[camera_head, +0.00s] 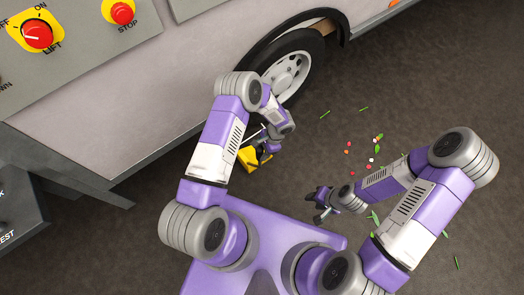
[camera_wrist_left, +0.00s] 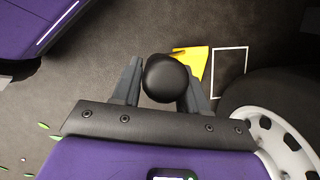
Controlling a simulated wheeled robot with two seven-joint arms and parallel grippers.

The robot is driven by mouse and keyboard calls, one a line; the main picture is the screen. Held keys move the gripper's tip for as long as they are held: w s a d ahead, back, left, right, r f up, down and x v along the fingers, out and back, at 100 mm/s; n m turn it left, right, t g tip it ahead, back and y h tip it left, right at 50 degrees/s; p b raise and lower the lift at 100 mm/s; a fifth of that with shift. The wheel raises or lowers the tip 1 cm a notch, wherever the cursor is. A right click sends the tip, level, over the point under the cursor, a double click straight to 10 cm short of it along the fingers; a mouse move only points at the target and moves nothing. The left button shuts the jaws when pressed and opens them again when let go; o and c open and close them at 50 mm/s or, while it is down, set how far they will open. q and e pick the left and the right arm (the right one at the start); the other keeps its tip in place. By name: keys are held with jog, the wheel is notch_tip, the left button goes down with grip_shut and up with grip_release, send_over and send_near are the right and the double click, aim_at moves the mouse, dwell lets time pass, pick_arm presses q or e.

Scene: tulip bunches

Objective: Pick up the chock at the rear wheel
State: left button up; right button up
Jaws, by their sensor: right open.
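The yellow chock (camera_head: 247,157) is on the dark ground to the left of the vehicle's wheel (camera_head: 288,76). Part of it also shows in the left wrist view (camera_wrist_left: 190,60). My left gripper (camera_head: 268,150) is at the chock, in the head view just right of its yellow body. In the left wrist view a round black knob (camera_wrist_left: 166,78) sits between my left fingers, with no clear gap on either side. Whether they press on it cannot be seen. My right gripper (camera_head: 322,204) is open and apart from the chock, low over the ground.
A white outlined rectangle (camera_wrist_left: 230,72) is marked on the ground beside the wheel. Petals and leaves (camera_head: 371,160) lie scattered right of the wheel. Bare ground lies further right.

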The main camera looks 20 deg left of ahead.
pick_arm(q)
jog(key=o, duration=0.4)
jog(key=p+v, duration=0.2)
jog(key=v, duration=0.5)
jog(key=shift+r, duration=0.3)
jog(key=shift+p, duration=0.3)
